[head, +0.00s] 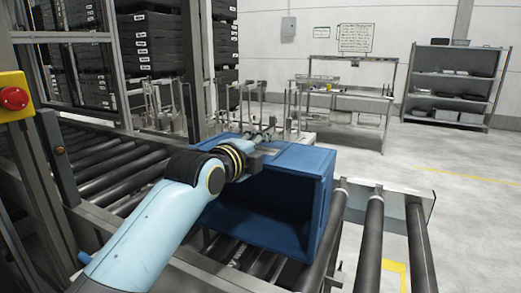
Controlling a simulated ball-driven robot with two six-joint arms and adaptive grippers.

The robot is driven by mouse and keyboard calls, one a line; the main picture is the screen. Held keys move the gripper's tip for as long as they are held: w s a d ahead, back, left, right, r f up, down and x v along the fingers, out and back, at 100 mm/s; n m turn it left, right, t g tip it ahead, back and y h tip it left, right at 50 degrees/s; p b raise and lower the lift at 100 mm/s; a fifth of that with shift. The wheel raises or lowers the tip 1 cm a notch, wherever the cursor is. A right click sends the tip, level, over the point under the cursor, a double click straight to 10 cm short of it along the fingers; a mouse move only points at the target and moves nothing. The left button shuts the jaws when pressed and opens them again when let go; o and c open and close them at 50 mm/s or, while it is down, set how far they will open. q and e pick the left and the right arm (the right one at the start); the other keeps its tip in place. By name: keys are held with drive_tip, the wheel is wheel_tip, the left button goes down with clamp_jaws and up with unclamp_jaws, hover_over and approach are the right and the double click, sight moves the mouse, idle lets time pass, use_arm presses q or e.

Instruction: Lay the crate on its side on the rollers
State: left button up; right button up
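The blue crate (308,158) is on the roller conveyor (375,235) in the middle of the head view. It lies on its side, with its open mouth facing toward me and its inside dark. Its lower edge appears to rest on the rollers, though the arm hides its left part. My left gripper (265,134) is at the crate's upper far left edge. Its fingers are small and partly hidden, so I cannot tell whether they grip the crate. My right gripper is not in view.
A red stop button on a yellow box (14,97) is on a post at the left. Stacked dark crates (150,45) stand behind the conveyor. A metal workbench (345,100) and grey shelves (455,80) stand at the back. The floor at the right is clear.

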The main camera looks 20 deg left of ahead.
use_arm(q)
drive_tip(key=shift+o, duration=0.3)
drive_tip(key=shift+f, duration=0.15)
drive_tip(key=shift+s, duration=0.45)
drive_tip(key=s+r, duration=0.2)
drive_tip(key=s, duration=0.9)
drive_tip(key=shift+a, duration=0.2)
drive_tip(key=shift+r, duration=0.25)
